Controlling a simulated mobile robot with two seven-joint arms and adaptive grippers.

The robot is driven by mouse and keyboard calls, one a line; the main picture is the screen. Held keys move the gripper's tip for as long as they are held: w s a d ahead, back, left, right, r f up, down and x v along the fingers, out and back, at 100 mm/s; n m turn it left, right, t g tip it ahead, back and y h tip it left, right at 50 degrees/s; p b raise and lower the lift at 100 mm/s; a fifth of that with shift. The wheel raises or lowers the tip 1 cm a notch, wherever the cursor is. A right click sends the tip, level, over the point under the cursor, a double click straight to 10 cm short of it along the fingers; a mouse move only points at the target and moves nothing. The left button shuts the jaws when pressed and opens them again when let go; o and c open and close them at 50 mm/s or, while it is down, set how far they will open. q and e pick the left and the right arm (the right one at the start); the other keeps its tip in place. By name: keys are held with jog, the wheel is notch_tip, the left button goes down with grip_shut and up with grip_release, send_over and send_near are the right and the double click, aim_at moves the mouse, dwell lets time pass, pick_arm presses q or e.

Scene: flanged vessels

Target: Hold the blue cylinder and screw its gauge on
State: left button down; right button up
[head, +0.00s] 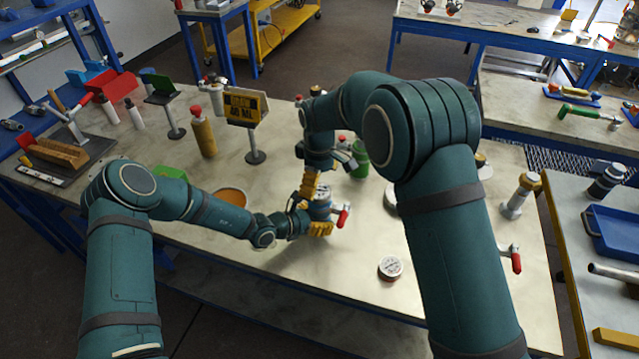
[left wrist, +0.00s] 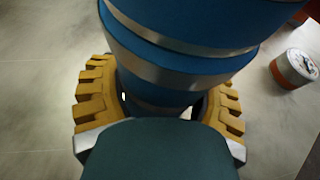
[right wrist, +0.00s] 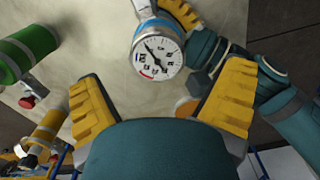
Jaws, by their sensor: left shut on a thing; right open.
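My left gripper (head: 320,229) is shut around the lower part of the blue cylinder (left wrist: 185,35), which has silver bands and stands upright. In the right wrist view a round white gauge (right wrist: 158,55) with a black needle appears at the cylinder's top. I cannot tell how firmly it is seated. My right gripper (head: 311,185) is above the cylinder. Its yellow fingers (right wrist: 160,105) are spread wide with nothing between them, and the dial lies beyond their tips. In the head view, my grippers hide much of the cylinder.
Another gauge with a red-brown base (head: 390,267) lies on the table to the right; it shows in the left wrist view (left wrist: 298,68). A red handle (head: 343,215) is close beside the cylinder. A green cylinder (head: 360,158) stands behind. An orange bowl (head: 230,197) is left.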

aim_at(320, 190)
jog(key=shift+d+r+n, duration=0.1)
jog(key=shift+r+n, duration=0.9)
jog(key=shift+r, duration=0.25)
jog(key=shift+f, duration=0.1)
jog(key=shift+f, duration=3.95)
jog(key=c, duration=1.3)
jog(key=shift+w+m, duration=0.1)
jog(key=shift+m, duration=1.5)
jog(key=o, duration=1.4)
